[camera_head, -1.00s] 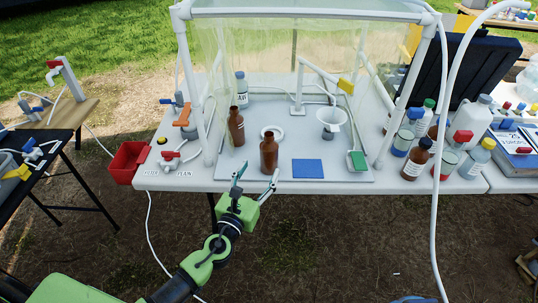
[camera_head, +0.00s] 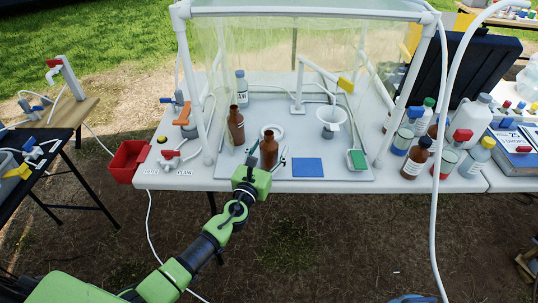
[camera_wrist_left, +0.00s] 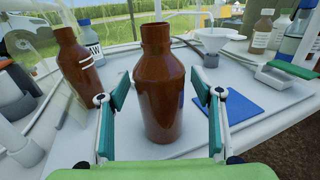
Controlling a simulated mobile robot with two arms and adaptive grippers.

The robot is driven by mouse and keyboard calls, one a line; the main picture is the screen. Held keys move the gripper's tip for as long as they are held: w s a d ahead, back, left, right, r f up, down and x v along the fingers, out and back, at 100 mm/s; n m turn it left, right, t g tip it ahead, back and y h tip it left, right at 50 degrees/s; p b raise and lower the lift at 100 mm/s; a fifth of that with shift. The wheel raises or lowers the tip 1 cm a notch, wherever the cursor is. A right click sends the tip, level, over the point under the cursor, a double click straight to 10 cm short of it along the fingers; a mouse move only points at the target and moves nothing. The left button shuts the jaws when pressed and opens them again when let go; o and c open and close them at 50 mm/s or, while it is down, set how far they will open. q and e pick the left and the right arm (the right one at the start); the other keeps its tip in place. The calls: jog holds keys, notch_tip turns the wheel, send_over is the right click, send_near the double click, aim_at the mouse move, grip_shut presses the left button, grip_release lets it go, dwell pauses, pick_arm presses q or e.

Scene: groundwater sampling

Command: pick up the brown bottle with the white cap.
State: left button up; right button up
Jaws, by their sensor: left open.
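A brown bottle (camera_head: 269,150) with an open neck and no cap on it stands upright near the front of the white table. My left gripper (camera_head: 264,165) is open, with its fingers reaching to either side of this bottle. In the left wrist view the bottle (camera_wrist_left: 160,85) stands between the two spread fingers, with gaps on both sides. A second uncapped brown bottle (camera_head: 236,125) with a pale label stands behind and to the left. A brown bottle (camera_head: 416,160) with a dark cap and white label stands at the right. My right gripper is not in view.
A blue mat (camera_head: 307,168) lies right of the near bottle. A frame post (camera_head: 201,115) and taps (camera_head: 172,158) stand left. Several bottles crowd the right side.

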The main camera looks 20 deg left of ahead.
pick_arm(q)
jog(key=c, duration=1.4)
jog(key=shift+c, duration=0.2)
jog(key=shift+r, duration=0.1)
